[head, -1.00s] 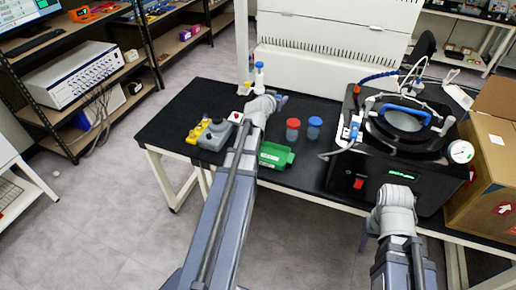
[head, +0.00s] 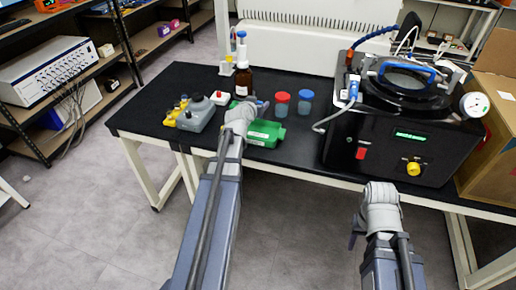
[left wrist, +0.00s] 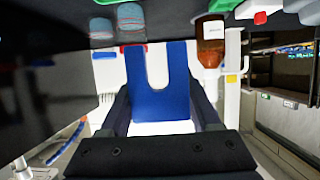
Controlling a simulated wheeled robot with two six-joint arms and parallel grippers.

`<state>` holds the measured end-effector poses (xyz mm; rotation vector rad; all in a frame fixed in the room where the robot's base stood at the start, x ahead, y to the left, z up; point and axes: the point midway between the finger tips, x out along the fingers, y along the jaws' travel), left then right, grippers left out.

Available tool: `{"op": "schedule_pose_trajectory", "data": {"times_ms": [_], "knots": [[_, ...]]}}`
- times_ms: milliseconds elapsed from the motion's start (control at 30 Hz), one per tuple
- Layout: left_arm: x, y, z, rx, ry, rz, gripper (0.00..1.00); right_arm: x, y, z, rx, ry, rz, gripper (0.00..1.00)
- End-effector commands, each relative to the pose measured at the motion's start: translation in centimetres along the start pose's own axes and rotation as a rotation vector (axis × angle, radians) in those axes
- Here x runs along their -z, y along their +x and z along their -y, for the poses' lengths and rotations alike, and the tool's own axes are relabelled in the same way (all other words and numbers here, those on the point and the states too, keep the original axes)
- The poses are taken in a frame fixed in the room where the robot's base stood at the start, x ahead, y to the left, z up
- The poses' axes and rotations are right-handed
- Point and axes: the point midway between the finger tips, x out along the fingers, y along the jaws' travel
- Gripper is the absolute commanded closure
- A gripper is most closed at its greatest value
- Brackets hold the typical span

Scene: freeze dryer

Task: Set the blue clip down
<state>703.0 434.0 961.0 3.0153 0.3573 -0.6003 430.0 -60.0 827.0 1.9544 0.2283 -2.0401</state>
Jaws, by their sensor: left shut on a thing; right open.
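The blue clip (left wrist: 160,85), a flat U-shaped piece, is gripped between the dark fingers of my left gripper (left wrist: 162,115) in the left wrist view. In the head view my left gripper (head: 258,105) is over the table, beside the green tray (head: 266,133) and in front of the brown bottle (head: 244,82). The wrist mostly hides the clip there. My right gripper (head: 356,236) is open and empty, low in front of the table's front edge.
A red-lidded jar (head: 281,105) and a blue-lidded jar (head: 305,103) stand behind the tray. The black freeze dryer (head: 345,150) stands to the right, beside a cardboard box (head: 492,165). A grey device (head: 196,116) stands left.

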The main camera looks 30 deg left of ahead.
Motion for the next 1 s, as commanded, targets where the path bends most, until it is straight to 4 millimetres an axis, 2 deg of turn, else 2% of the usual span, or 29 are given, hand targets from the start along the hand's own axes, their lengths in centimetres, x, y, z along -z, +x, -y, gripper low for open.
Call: {"op": "schedule_pose_trajectory", "data": {"times_ms": [33,367,733,1000], "knots": [[-1.4,0.5,0.0,0.0,0.0,0.0,0.87,0.1,1.4,0.1,0.0,0.0,0.0,0.5],[-2.1,0.7,0.0,0.0,0.0,0.0,0.87,0.1,2.2,0.2,0.0,0.0,0.0,0.5],[-7.0,2.7,0.0,0.0,0.0,0.0,0.87,0.4,7.4,0.7,0.0,-0.001,0.0,0.5],[-7.3,2.9,0.0,0.0,0.0,0.0,0.87,0.5,7.8,0.8,0.0,-0.001,0.0,0.5]]}}
